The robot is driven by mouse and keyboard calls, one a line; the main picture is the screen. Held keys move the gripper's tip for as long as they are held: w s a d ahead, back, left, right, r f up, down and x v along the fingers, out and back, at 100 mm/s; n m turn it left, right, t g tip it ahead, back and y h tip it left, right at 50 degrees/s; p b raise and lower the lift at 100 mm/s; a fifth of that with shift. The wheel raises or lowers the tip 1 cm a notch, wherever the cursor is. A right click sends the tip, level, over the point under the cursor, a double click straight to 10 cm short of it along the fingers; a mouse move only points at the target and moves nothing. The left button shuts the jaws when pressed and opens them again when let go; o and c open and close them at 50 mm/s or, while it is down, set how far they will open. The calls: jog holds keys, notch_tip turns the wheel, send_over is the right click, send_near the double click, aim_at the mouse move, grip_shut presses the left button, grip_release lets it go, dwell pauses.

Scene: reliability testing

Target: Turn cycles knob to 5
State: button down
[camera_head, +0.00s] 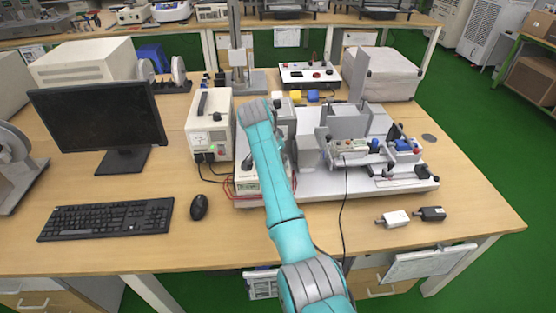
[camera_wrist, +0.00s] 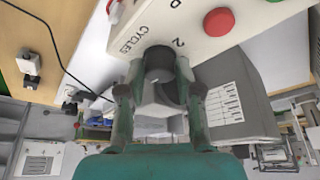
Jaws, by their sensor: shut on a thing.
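In the wrist view, a dark round knob (camera_wrist: 159,58) stands on a white panel (camera_wrist: 189,38). The word CYCLES and a figure 2 are printed on the panel beside it, upside down or tilted in this view. My gripper (camera_wrist: 160,72) is shut on the knob, with one finger on either side of it. The knob's pointer and the rest of its scale cannot be made out. In the head view, my arm hides the gripper and the knob.
A red button (camera_wrist: 218,22) sits on the panel close to the knob. In the head view, a test rig (camera_head: 350,150) is right of my arm and a beige power unit (camera_head: 209,125) is left of it. A monitor (camera_head: 95,115), keyboard (camera_head: 107,219) and mouse (camera_head: 199,206) occupy the left desk.

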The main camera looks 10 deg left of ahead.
jog(key=c, duration=0.8)
grip_release()
jog(key=shift+f, duration=0.1)
jog(key=v, duration=1.2)
